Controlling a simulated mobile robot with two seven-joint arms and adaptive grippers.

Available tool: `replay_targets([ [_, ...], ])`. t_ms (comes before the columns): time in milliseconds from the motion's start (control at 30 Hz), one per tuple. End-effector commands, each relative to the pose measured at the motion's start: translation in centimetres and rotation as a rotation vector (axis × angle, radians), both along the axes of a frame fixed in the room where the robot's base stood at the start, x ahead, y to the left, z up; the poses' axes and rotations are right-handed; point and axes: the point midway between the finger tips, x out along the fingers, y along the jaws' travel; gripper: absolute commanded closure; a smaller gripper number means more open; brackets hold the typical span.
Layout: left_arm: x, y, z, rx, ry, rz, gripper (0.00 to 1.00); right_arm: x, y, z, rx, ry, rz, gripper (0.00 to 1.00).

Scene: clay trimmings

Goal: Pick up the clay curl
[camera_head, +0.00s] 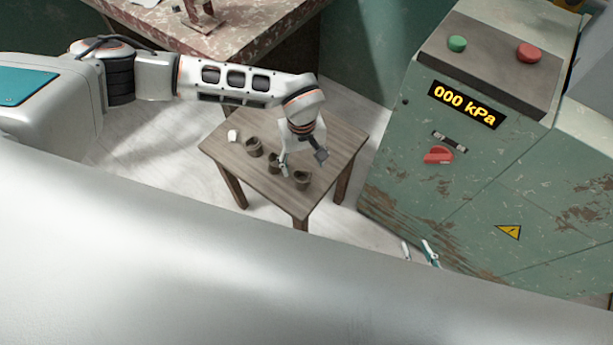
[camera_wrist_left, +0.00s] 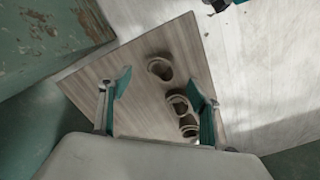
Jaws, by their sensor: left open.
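My left gripper (camera_head: 302,160) is open above the small wooden table, its fingers apart with nothing between the tips. Three brown clay curls, shaped like open rings, stand on the table: one to the left (camera_head: 254,146), one in the middle (camera_head: 274,163) close by a finger, and one at the front (camera_head: 302,180). In the left wrist view they form a row (camera_wrist_left: 160,69), (camera_wrist_left: 180,104), (camera_wrist_left: 189,125) below and between the fingers, the last near the right finger. I cannot tell which curl is meant. My right gripper (camera_head: 418,251) shows only its parted fingertips beyond a grey surface.
The wooden table (camera_head: 229,161) also bears a small white piece (camera_head: 234,135) at its left corner. A green cabinet (camera_head: 470,180) with buttons and a display stands close on the right. A worn workbench (camera_head: 235,38) is behind. Bare tabletop lies right of the gripper.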

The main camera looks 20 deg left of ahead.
Motion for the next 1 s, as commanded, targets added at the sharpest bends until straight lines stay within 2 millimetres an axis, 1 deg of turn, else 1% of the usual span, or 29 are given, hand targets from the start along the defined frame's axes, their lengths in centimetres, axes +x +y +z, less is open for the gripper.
replay_targets([
  [33,0.3,0.5,-0.2,0.016,-0.009,-0.009,0.38,0.0,-0.1,-0.1,-0.002,0.001,0.001,0.72],
  [100,0.5,0.8,-0.7,0.024,-0.012,-0.014,0.38,0.0,-0.1,-0.2,-0.003,0.001,0.002,0.72],
  [367,0.4,0.6,-3.2,0.021,-0.012,-0.011,0.38,0.0,-0.4,-0.6,-0.012,0.003,0.002,0.72],
  [633,0.2,0.5,-7.0,0.02,-0.009,-0.011,0.38,-0.1,-0.5,-1.2,-0.017,0.007,0.004,0.72],
  [767,0.3,0.5,-7.8,0.019,-0.011,-0.011,0.38,0.0,-0.5,-1.2,-0.018,0.005,0.004,0.72],
  [967,0.3,0.5,-7.8,0.019,-0.013,-0.012,0.38,0.1,-0.6,-0.9,-0.018,0.001,0.003,0.72],
  [1000,0.3,0.5,-7.8,0.019,-0.013,-0.012,0.4,0.2,-0.6,-0.9,-0.018,0.001,0.003,0.72],
])
